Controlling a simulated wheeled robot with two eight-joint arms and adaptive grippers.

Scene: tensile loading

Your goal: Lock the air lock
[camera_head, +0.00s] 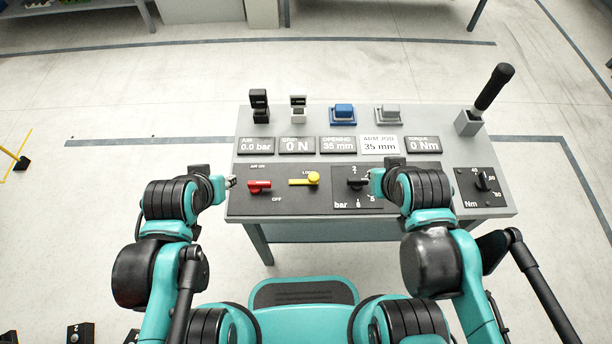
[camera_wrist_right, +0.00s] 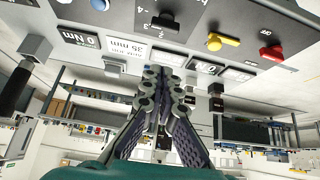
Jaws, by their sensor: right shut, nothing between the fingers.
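In the right wrist view the yellow lever (camera_wrist_right: 224,40) is at the upper right. The red lever (camera_head: 260,186), between "AIR ON" and "OFF", is left of it and also lies sideways. My left gripper (camera_head: 231,182) is at the panel's left edge, just left of the red lever; its fingers are too small to read. My right gripper (camera_head: 369,181) is beside the black bar knob (camera_head: 356,183), right of the yellow lever. In its wrist view (camera_wrist_right: 160,78) the fingers are together and empty.
The grey console table (camera_head: 483,145) carries displays reading 0.0 bar and 0 N (camera_head: 297,146). Behind them are black and white switches (camera_head: 298,108), blue (camera_head: 343,114) and grey buttons. A tall black-handled lever (camera_head: 492,88) and the Nm knob (camera_head: 484,180) are at right.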

